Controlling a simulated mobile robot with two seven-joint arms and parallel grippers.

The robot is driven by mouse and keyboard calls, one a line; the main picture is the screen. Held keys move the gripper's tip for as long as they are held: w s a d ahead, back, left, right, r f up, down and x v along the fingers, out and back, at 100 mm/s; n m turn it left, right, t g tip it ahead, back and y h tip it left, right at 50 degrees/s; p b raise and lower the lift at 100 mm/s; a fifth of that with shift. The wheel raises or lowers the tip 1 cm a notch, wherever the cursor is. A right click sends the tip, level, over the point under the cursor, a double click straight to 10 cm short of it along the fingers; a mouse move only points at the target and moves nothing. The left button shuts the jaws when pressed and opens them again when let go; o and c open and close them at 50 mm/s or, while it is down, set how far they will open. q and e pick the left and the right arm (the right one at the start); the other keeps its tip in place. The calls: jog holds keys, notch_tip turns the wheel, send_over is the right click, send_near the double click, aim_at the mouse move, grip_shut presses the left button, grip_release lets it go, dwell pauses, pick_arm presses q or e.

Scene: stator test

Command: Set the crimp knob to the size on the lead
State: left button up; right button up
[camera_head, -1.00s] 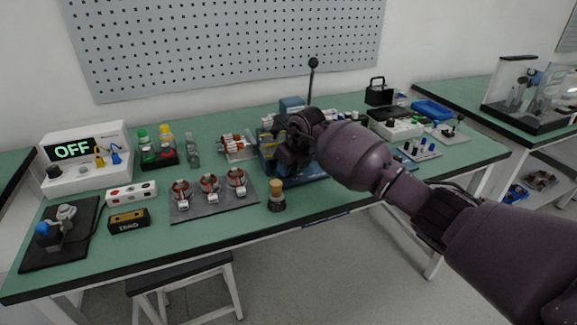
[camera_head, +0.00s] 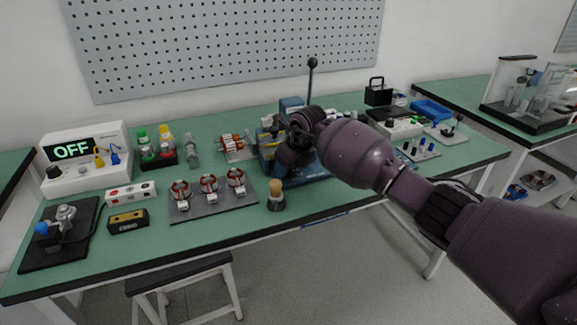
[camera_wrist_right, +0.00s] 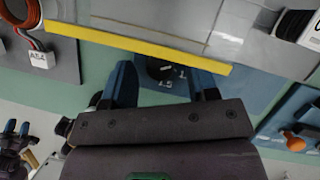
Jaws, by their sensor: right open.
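The blue crimp press (camera_head: 268,146) with its upright black lever stands mid-bench in the head view, partly hidden by my right arm. In the right wrist view, a dark round knob (camera_wrist_right: 160,70) with a pale mark sits under a yellow strip (camera_wrist_right: 140,44). My right gripper (camera_wrist_right: 163,84) is open, its blue fingers apart on either side of the knob; I cannot tell if they touch it. It also shows in the head view (camera_head: 283,170), low at the press front. A white lead tag (camera_wrist_right: 41,59) hangs by red wire; its print is too small to read surely. My left gripper is out of view.
A grey mat (camera_head: 212,207) with several copper-wound stators lies left of the press. A wooden-handled brush (camera_head: 276,203) stands close in front of my right gripper. A white tester (camera_head: 88,178) reading OFF is at far left. The bench's front edge is near.

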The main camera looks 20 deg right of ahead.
jog(key=p+v, duration=0.1)
jog(key=v, duration=0.4)
jog(key=shift+r, duration=0.3)
jog(key=p+v, duration=0.1)
jog(key=v, duration=0.3)
jog(key=shift+s+d+r, duration=0.15)
jog(key=shift+s+r, duration=0.1)
jog(key=shift+r, duration=0.05)
jog(key=shift+w, duration=0.1)
